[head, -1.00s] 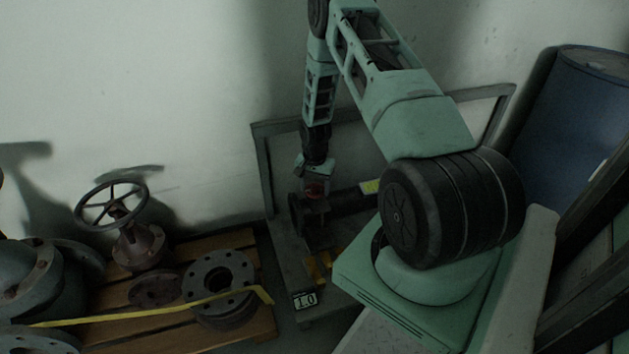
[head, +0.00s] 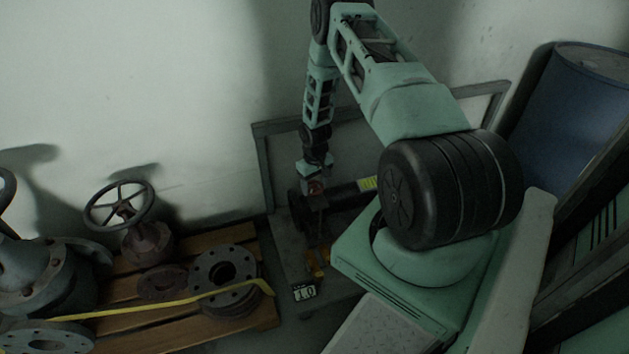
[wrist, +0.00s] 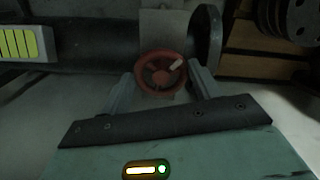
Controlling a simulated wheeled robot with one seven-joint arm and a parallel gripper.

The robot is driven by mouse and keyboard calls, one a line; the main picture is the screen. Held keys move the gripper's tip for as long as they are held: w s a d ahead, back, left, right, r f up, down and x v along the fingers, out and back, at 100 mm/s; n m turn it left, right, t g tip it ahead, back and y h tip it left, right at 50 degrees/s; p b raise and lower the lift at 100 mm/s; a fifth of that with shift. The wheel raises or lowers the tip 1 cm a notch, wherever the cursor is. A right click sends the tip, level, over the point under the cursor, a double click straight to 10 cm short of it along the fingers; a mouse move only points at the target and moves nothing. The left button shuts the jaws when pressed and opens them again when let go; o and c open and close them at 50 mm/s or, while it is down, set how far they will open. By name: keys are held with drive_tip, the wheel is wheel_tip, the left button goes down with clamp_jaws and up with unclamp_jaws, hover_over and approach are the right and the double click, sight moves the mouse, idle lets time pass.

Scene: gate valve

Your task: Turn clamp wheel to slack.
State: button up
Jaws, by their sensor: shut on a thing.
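The clamp wheel is a small red handwheel (wrist: 161,73) with spokes and a pale mark on its right side in the wrist view. In the head view my gripper (head: 316,180) reaches down over the wheel. Behind the wheel is a dark horizontal pipe (wrist: 100,45) with a yellow-green label (wrist: 18,44). The wheel's stem and underside are hidden.
A wooden pallet (head: 215,240) at left holds a valve with a larger grey handwheel (head: 120,206), flanges (head: 224,268) and a yellow strap (head: 180,301). A metal frame (head: 264,170) stands behind the pipe. A blue drum (head: 570,100) stands at right.

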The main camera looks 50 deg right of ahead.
sight(315, 187)
drive_tip(key=shift+d+n+p, duration=0.1)
drive_tip(key=shift+n+p, duration=0.4)
drive_tip(key=shift+n, duration=1.3)
drive_tip(key=o, duration=1)
drive_tip(key=shift+c, duration=0.2)
wheel_tip(315, 187, up, 17)
drive_tip(key=p, duration=0.3)
drive_tip(key=shift+r+p, duration=0.2)
drive_tip(key=shift+p, duration=0.15)
